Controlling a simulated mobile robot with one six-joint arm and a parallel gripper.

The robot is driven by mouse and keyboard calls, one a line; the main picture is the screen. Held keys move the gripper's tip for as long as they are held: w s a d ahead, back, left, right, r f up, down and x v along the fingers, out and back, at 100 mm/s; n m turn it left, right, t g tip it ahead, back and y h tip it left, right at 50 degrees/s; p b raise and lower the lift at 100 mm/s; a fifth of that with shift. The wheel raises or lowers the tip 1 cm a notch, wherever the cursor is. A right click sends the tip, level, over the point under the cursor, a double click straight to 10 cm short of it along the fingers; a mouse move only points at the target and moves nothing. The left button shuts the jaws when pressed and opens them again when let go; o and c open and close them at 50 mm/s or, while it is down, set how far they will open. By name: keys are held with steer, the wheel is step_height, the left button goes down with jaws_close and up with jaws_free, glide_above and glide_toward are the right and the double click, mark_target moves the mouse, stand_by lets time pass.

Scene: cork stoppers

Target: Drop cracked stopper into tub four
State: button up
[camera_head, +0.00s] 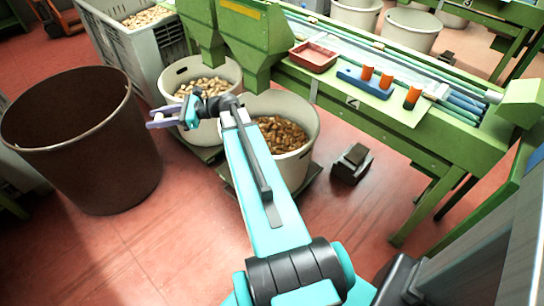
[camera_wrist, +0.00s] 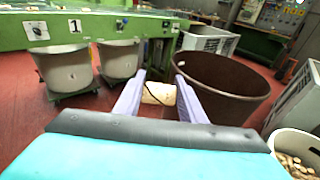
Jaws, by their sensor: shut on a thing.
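My gripper (camera_head: 157,118) has two pale purple fingers, which also show in the wrist view (camera_wrist: 158,98). It is shut on a pale cork stopper (camera_wrist: 158,94) with a dark, curved crack line across it. In the head view the gripper is in the air, between the big brown bin and a white tub of pale corks (camera_head: 172,82). A second white tub (camera_head: 311,140) with browner corks stands to its right, partly behind my arm. A number plate (camera_head: 352,103) on the green bench looks like a 4, but is hard to read. I cannot tell which tub is tub four.
The big brown bin (camera_head: 120,165) stands at left and shows in the wrist view (camera_wrist: 225,92). A grey crate (camera_head: 125,48) of corks is behind. The green bench (camera_head: 400,150) carries a red tray (camera_head: 313,57). A small dark object (camera_head: 352,163) sits on the floor.

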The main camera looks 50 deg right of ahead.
steer(key=s+d+f+m+t+h+b, duration=0.1)
steer(key=d+f+b, duration=0.5)
steer(key=d, duration=0.7)
steer(key=s+d+f+m+t+h+b, duration=0.1)
steer(key=s+d+f+m+h+b, duration=0.1)
steer(key=d+f+b, duration=0.5)
steer(key=s+d+f+m+t+h+b, duration=0.1)
steer(key=d+f+b, duration=0.6)
steer(key=d, duration=1.2)
step_height(320, 180, down, 4)
steer(key=shift+s+d+f+m+t+h, duration=0.1)
steer(key=shift+s+d+m+t+h, duration=0.2)
steer(key=shift+s+h, duration=0.7)
steer(key=shift+s+a+f, duration=0.1)
steer(key=shift+s+a, duration=0.05)
steer(key=shift+f+b, duration=2.9)
steer(key=shift+b, duration=0.05)
steer(key=o, duration=1.1)
steer(key=shift+s, duration=0.1)
steer(key=p+v, duration=0.3)
steer(key=v, duration=1)
steer(key=shift+s+d, duration=0.25)
steer(key=shift+d, duration=0.05)
